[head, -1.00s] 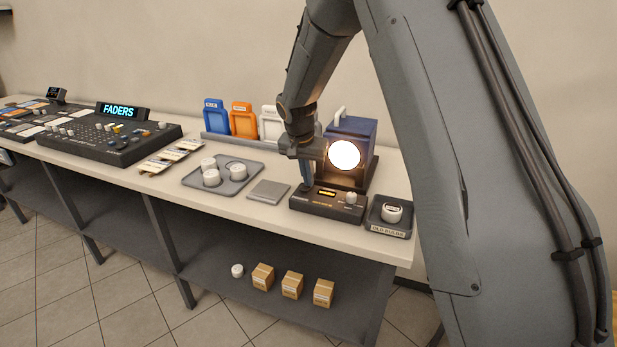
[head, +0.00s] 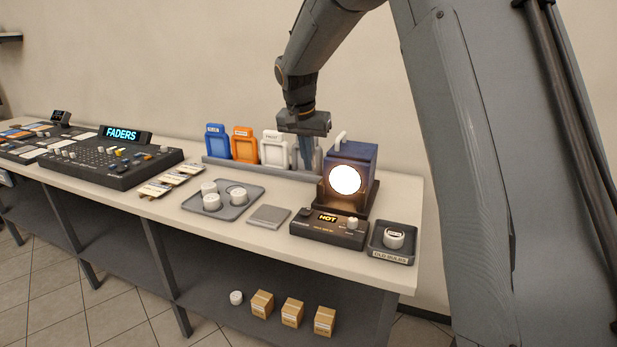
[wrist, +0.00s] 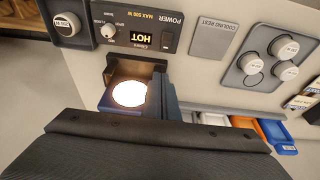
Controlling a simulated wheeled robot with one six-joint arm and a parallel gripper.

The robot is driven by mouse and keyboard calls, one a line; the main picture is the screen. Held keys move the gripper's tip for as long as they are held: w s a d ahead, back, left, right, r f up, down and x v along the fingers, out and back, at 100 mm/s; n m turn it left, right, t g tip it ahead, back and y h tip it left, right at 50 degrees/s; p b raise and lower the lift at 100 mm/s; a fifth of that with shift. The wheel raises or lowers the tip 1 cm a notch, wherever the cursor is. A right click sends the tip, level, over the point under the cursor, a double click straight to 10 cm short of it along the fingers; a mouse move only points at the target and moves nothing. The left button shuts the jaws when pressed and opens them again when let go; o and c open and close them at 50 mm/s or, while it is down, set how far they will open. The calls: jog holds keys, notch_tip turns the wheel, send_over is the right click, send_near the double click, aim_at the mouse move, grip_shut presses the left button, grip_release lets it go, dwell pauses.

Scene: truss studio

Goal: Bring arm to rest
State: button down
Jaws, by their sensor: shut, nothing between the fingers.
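My gripper (head: 304,155) hangs fingers down above the back of the counter, between the white gel frame and the blue lamp housing. Its fingers are shut with nothing between them. In the wrist view its fingers (wrist: 163,95) show beside the lamp. The lamp (head: 352,165) is a blue box with a brightly glowing round front; it also shows in the wrist view (wrist: 107,100). The power box (head: 328,228) in front of it has a display reading HOT. My arm reaches in from the upper right.
A rack holds blue (head: 217,142), orange (head: 244,146) and white (head: 274,148) frames. A grey tray (head: 213,211) holds white bulbs. A cooling rest plate (head: 268,216) lies bare. An old bulbs tray (head: 391,257) holds one bulb. The FADERS console (head: 110,160) stands left. Small boxes (head: 292,312) sit on the lower shelf.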

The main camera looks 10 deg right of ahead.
jog(key=shift+r, duration=0.35)
jog(key=s+f+n, duration=0.2)
jog(key=s+f, duration=0.2)
jog(key=s, duration=0.7)
jog(key=s+d+f+n+g+y, duration=0.1)
jog(key=s+f, duration=0.3)
jog(key=s, duration=0.7)
jog(key=s+d+f+n+y, duration=0.1)
jog(key=s+f+n, duration=0.2)
jog(key=s, duration=0.8)
notch_tip(320, 180, down, 2)
jog(key=shift+s+f+n+g, duration=0.1)
jog(key=shift+s+n+g, duration=0.15)
jog(key=shift+n+g, duration=0.15)
